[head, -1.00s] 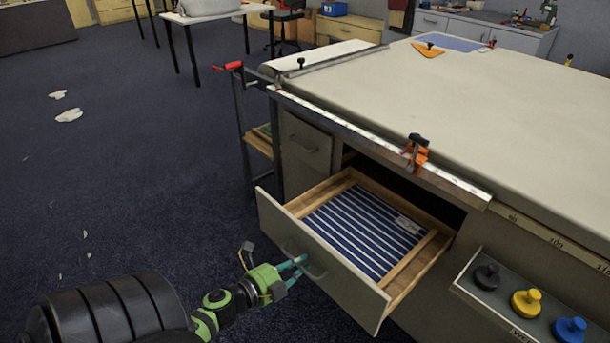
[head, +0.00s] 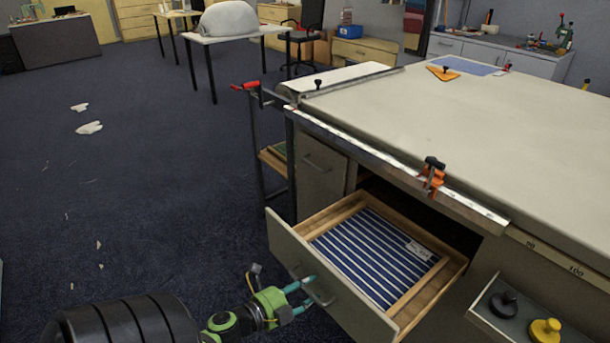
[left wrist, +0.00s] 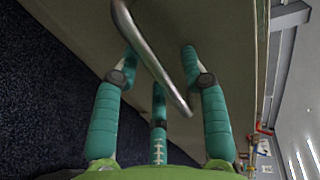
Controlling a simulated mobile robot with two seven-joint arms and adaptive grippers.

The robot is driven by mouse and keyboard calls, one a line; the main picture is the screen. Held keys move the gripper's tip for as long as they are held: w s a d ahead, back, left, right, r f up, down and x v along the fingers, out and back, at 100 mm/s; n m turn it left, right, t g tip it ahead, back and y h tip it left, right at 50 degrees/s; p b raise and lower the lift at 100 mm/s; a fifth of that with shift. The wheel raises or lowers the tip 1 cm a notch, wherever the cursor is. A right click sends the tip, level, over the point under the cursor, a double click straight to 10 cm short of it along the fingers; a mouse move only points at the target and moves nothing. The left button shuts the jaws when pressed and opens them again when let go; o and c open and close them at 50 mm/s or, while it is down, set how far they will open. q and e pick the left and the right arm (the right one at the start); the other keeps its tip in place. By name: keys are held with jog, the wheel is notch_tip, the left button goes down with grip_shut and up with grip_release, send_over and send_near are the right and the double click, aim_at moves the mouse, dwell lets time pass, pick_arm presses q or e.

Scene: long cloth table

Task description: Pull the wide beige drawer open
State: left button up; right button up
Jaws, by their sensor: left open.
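The wide beige drawer (head: 345,299) stands pulled out from under the long table in the head view. Its wooden frame and blue-and-white striped lining are visible, with a small pale label inside. My left gripper (head: 303,295) is at the front panel, beside the metal bar handle. In the left wrist view the handle (left wrist: 150,55) runs diagonally between the spread teal fingers of the left gripper (left wrist: 160,80). The fingers are open, and I cannot tell whether they touch the handle. My right gripper is out of view.
The cloth table top (head: 480,140) carries a metal rail with an orange clamp (head: 433,178) at its near edge. A shallow tray (head: 490,318) with black and yellow knobs juts out right of the drawer. A smaller closed drawer (head: 320,170) is left. Carpet at left is mostly clear.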

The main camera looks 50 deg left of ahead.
pick_arm(q)
jog(key=v, duration=1.2)
jog(key=shift+a, duration=0.1)
